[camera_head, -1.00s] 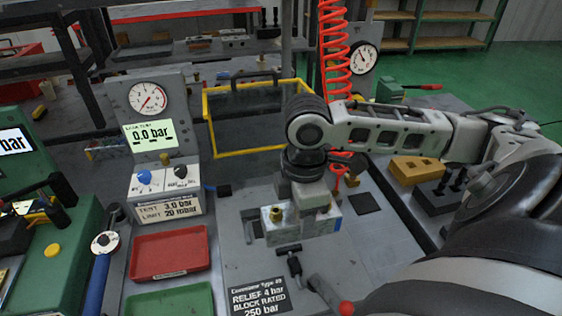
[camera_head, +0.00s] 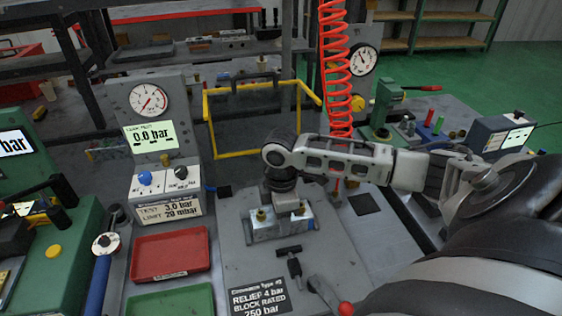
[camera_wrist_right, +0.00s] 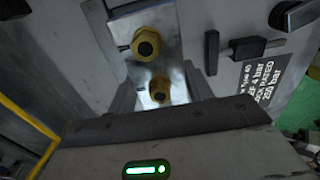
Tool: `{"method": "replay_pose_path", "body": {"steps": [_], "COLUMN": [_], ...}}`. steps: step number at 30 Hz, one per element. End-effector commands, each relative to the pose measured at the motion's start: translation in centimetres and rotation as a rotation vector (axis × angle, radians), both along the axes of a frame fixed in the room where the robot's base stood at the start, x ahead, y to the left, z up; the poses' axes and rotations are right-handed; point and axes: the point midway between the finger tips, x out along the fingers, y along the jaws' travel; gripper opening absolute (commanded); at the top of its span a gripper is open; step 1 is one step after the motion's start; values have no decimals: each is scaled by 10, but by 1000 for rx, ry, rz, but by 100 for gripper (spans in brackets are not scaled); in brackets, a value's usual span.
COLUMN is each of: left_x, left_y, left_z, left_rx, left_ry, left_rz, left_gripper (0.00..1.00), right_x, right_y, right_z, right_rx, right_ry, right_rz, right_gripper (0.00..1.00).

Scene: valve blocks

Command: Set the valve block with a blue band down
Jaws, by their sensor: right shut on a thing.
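The valve block (camera_head: 281,229) is a silver metal block with brass fittings on top. It is on or just above the grey fixture plate (camera_head: 240,255), behind a black T-handle clamp (camera_head: 289,252); I cannot tell if it touches. My right gripper (camera_head: 287,206) is shut on the block from above. In the right wrist view the block (camera_wrist_right: 178,38) shows two brass fittings between the fingers (camera_wrist_right: 160,95). My left gripper is not in view.
A red tray (camera_head: 170,256) and a green tray (camera_head: 172,303) lie to the left. A test panel (camera_head: 160,150) with a gauge stands behind them. A yellow frame (camera_head: 257,152) stands behind the plate. A red-knobbed lever (camera_head: 330,295) is in front. A red coiled hose (camera_head: 334,70) hangs behind my arm.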

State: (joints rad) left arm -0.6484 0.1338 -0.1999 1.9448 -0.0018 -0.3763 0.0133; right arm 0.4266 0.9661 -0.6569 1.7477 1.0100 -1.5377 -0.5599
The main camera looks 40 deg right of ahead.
Motion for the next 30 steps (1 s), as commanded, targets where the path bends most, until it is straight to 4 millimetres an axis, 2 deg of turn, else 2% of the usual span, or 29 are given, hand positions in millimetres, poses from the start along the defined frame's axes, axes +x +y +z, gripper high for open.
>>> {"method": "replay_pose_path", "body": {"steps": [19, 20, 21, 22, 30], "left_x": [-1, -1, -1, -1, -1], "left_y": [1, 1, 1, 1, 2], "left_z": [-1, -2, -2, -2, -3], "left_rx": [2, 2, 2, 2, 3], "left_ry": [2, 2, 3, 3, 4], "left_rz": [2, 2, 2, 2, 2], "left_gripper": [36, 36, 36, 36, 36], "right_x": [1, 0, -1, -1, 0], "right_y": [0, 0, 1, 1, 0], "right_z": [-12, -14, -14, -14, -16], "right_rx": [2, 1, 1, 1, 0], "right_ry": [-5, 0, 0, 0, 0], "right_rz": [0, 1, 1, 1, 0], "right_gripper": [0, 56, 67, 73, 73]}}
